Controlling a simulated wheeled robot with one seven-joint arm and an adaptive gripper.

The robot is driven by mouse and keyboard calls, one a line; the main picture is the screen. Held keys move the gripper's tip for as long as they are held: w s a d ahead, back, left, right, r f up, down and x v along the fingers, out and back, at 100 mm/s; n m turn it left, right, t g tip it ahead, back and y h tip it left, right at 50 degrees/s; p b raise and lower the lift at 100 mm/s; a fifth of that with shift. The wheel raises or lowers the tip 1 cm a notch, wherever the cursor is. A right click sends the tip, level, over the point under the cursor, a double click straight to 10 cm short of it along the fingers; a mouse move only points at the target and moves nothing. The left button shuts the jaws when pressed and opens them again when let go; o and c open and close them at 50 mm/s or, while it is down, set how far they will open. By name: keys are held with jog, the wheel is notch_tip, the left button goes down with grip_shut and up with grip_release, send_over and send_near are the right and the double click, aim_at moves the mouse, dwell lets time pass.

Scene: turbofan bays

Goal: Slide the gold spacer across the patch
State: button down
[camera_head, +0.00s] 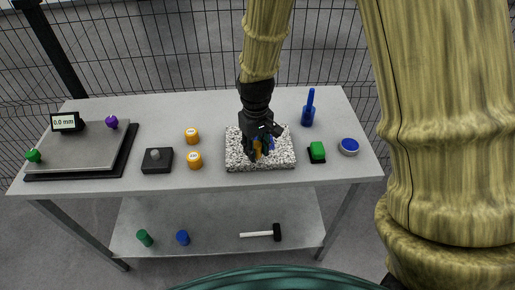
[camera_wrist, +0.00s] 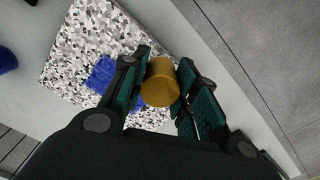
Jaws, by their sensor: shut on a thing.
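The gold spacer (camera_wrist: 160,82) is a short gold cylinder held between the green-padded fingers of my gripper (camera_wrist: 158,88). In the head view my gripper (camera_head: 262,150) is over the speckled grey-and-white slab (camera_head: 236,160), and the spacer is mostly hidden by the fingers. A blue patch (camera_wrist: 103,74) marks the slab, just left of the spacer in the wrist view. The patch is partly covered by a finger. I cannot tell whether the spacer touches the slab.
A grey plate (camera_head: 78,150) with a display (camera_head: 66,122) is far left.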

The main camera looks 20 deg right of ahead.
jog(key=shift+w, duration=0.25)
jog(key=shift+w+f, duration=0.15)
jog(key=shift+w, duration=0.2)
jog(key=shift+w, duration=0.25)
jog(key=shift+w+a+f+p, duration=0.15)
jog(key=shift+w+f, duration=0.1)
jog(key=shift+w, duration=0.6)
jog(key=shift+w+d+f+p, duration=0.1)
jog(key=shift+w+f+p, duration=0.1)
jog(key=shift+w, duration=0.65)
jog(key=shift+w, duration=0.1)
jog(key=shift+w+a+f, duration=0.1)
jog(key=shift+w+f, duration=0.1)
jog(key=shift+w, duration=0.4)
jog(key=shift+w+f, duration=0.15)
jog(key=shift+w, duration=0.45)
jog(key=shift+w, duration=0.15)
jog(key=shift+f, duration=0.6)
dwell(0.9)
jog(key=shift+s+d+p, duration=0.25)
jog(key=shift+d, duration=0.65)
jog(key=shift+s+d+p, duration=0.2)
jog(key=shift+s+d, duration=0.05)
jog(key=shift+d, duration=0.6)
dwell(0.7)
